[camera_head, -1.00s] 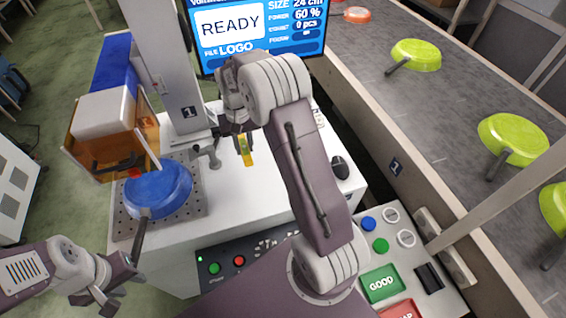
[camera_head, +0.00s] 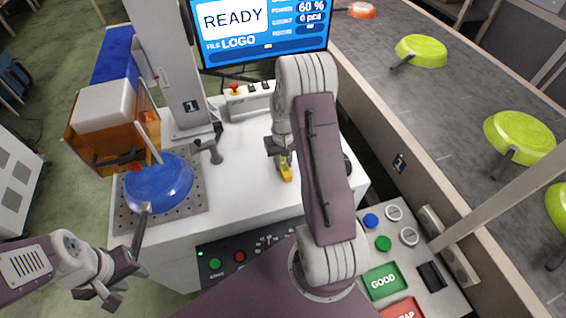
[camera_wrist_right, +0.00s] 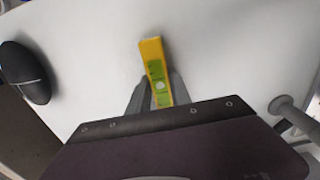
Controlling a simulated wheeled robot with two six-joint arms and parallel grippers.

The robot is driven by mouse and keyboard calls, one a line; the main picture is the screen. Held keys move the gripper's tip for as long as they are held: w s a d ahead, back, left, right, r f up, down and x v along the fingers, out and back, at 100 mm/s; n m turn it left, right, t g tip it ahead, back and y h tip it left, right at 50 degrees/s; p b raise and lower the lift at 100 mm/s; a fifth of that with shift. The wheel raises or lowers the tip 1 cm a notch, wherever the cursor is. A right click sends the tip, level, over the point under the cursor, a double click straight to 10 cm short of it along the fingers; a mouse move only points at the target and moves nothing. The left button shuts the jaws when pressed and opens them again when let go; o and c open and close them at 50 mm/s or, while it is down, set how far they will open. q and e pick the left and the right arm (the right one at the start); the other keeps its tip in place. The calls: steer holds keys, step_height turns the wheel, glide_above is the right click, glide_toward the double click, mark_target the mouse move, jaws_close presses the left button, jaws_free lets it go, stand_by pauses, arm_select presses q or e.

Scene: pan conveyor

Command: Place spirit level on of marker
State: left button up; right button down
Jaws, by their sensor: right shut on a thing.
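A yellow spirit level (camera_head: 286,172) with a green face is between the fingers of my right gripper (camera_head: 282,158), over the white table. The right wrist view shows the spirit level (camera_wrist_right: 152,58) held between the two grey fingers, its far end sticking out past them. I cannot tell whether it touches the tabletop. My left gripper (camera_head: 98,294) is at the lower left, away from the table, with its fingers apart and empty. I cannot make out a marker in these frames.
A blue pan (camera_head: 158,186) sits on the perforated plate (camera_head: 192,218) under the orange-sided machine (camera_head: 112,135). A black mouse (camera_wrist_right: 24,72) lies beside the right gripper. The white tabletop (camera_head: 240,178) is clear left of it. Green pans (camera_head: 518,136) lie on the conveyor (camera_head: 450,100).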

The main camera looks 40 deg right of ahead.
steer(key=shift+f, duration=0.1)
steer(key=c, duration=1.2)
jaws_free()
steer(key=shift+o, duration=0.2)
